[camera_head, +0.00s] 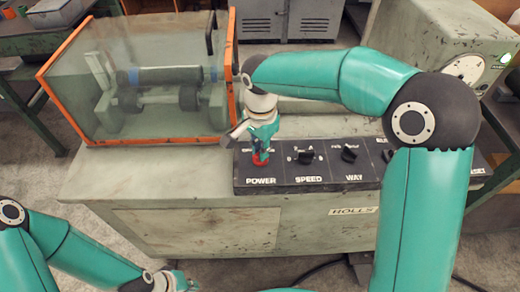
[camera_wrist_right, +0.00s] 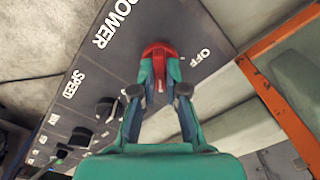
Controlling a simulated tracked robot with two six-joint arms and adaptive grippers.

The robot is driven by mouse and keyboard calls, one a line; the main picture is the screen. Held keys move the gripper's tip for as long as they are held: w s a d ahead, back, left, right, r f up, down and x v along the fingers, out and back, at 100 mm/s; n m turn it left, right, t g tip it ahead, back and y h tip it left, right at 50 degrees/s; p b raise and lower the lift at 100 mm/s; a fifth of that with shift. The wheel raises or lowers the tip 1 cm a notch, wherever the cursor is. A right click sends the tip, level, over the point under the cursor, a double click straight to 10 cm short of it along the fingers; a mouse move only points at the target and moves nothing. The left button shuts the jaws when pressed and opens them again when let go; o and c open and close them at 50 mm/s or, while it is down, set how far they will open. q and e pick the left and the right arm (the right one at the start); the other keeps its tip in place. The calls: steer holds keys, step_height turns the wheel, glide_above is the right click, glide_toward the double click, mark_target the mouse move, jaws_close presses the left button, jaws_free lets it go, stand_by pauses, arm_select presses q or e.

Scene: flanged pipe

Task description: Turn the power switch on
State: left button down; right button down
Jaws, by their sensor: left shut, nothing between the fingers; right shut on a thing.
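The red power switch (camera_wrist_right: 158,50) sits on the dark control panel between the words POWER and OFF in the right wrist view. In the head view its red base (camera_head: 261,160) shows above the POWER label. My right gripper (camera_wrist_right: 160,68) points down at the panel with its fingers closed on the switch; in the head view the gripper (camera_head: 261,150) covers most of it. The fingers hide part of the knob, so its exact setting is hard to tell. My left gripper (camera_head: 178,281) is low at the bottom edge of the head view, away from the panel, shut and empty.
The panel also carries the SPEED knob (camera_head: 305,157) and the WAY knob (camera_head: 349,153). An orange-framed clear guard (camera_head: 150,85) over rollers stands left of my right gripper. A grey box with a dial (camera_head: 450,60) stands at the right.

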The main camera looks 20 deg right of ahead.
steer(key=shift+w+r, duration=0.1)
stand_by(0.4)
steer(key=c, duration=1.2)
jaws_free()
step_height(320, 180, up, 12)
